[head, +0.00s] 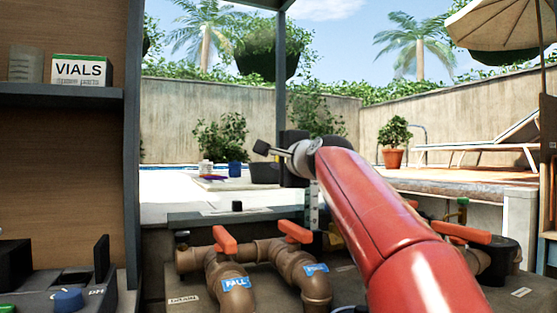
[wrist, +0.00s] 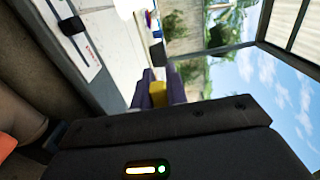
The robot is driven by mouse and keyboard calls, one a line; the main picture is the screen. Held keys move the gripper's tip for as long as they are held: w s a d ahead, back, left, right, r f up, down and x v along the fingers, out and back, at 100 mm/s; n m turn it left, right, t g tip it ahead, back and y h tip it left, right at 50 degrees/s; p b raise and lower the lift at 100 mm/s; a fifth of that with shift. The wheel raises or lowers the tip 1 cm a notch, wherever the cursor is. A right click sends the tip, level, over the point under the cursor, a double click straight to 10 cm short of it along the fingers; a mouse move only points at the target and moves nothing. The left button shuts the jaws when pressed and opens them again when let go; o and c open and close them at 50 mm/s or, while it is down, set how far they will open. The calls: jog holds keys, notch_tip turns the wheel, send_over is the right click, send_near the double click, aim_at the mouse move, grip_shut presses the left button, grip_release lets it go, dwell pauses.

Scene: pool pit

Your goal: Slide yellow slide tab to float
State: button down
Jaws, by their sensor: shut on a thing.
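The yellow slide tab (wrist: 158,94) shows in the wrist view, between the two dark purple fingers of my gripper (wrist: 160,90). The gripper is shut on the tab, and only part of the yellow shows. In the head view my red arm reaches forward above the pipes and covers much of the area around its end, and I cannot make out the tab there. A pale upright strip with marks (head: 312,205) stands just left of the arm. No "float" mark is readable in either view.
Brown pipes with orange handles (head: 225,240) and blue tags lie below and left of my arm. A shelf (head: 60,95) with a VIALS box (head: 82,70) and a panel with a blue knob (head: 68,299) are at the left. A low ledge runs behind the pipes.

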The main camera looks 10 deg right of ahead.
notch_tip(320, 180, down, 5)
jog(key=b, duration=0.4)
jog(key=c, duration=1.4)
grip_release()
jog(key=s+d+b, duration=0.1)
jog(key=s+b, duration=0.1)
jog(key=s, duration=0.5)
jog(key=shift+s+d, duration=0.25)
jog(key=shift+s, duration=0.05)
